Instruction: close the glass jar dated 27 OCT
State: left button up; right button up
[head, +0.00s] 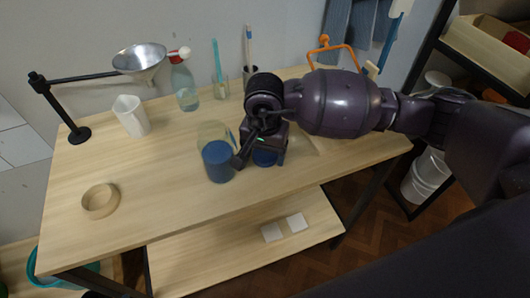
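A glass jar (219,160) with blue contents stands on the wooden table, its clear upper part showing above the blue. No date is readable on it. A second blue thing (265,157), perhaps another jar, shows just to its right, mostly hidden by my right gripper (262,155). That gripper points down, with one dark finger beside the jar's right side; I cannot tell if it touches. Its fingers are partly hidden, so its hold is unclear. A round, shallow wooden piece (101,214), lid or dish, lies at the table's front left. My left gripper is out of view.
A metal funnel (139,59) hangs on a black stand at the back left, above a white cup (131,115). White tiles (272,232) lie on the lower shelf. The table's front left is mostly clear.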

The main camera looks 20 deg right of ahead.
aim_at(264, 155)
jog(key=c, duration=0.7)
jog(key=shift+o, duration=0.2)
notch_tip(264, 155, up, 20)
jog(key=p, duration=0.1)
dwell(0.3)
